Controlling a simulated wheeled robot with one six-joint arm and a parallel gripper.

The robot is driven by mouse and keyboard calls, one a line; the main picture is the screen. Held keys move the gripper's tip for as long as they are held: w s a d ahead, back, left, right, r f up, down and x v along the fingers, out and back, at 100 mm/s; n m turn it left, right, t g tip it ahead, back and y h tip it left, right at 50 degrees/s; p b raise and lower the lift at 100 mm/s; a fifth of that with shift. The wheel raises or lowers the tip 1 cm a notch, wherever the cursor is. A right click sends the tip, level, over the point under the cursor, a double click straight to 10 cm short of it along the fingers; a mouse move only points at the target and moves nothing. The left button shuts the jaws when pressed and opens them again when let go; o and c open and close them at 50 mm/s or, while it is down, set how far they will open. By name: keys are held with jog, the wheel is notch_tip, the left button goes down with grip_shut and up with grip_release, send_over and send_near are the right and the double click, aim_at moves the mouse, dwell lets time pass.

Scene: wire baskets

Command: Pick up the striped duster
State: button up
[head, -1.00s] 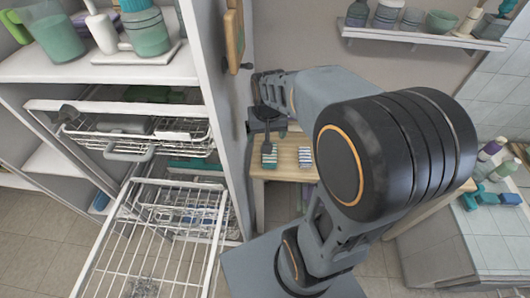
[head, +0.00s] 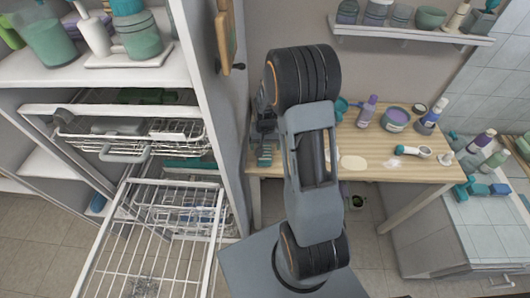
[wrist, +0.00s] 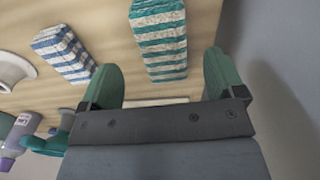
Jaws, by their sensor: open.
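Two striped blocks lie on the wooden table in the wrist view: a green-and-white one (wrist: 160,40) at the top middle and a blue-and-white one (wrist: 64,54) to its left. My gripper (wrist: 160,72) is open, its green fingers spread. The green-striped block is ahead of the gap between the fingers, apart from both, with its near end close to the gap. In the head view the green-striped block (head: 264,156) shows small at the table's left end. The blue-striped one is hidden there behind my arm, and my fingers cannot be made out.
The table (head: 435,170) also holds a purple bottle (head: 368,111), a purple-filled tub (head: 395,119) and a teal mug (head: 341,106). A white cabinet panel (head: 205,110) stands close left of the table. Pulled-out wire baskets (head: 150,240) fill the left front.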

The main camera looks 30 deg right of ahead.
aim_at(265, 153)
jog(key=shift+w+f+p, duration=0.15)
jog(key=shift+f+p, duration=0.25)
jog(key=shift+f, duration=2.35)
jog(key=c, duration=1)
jog(key=shift+r+b, duration=0.3)
jog(key=shift+r, duration=4.75)
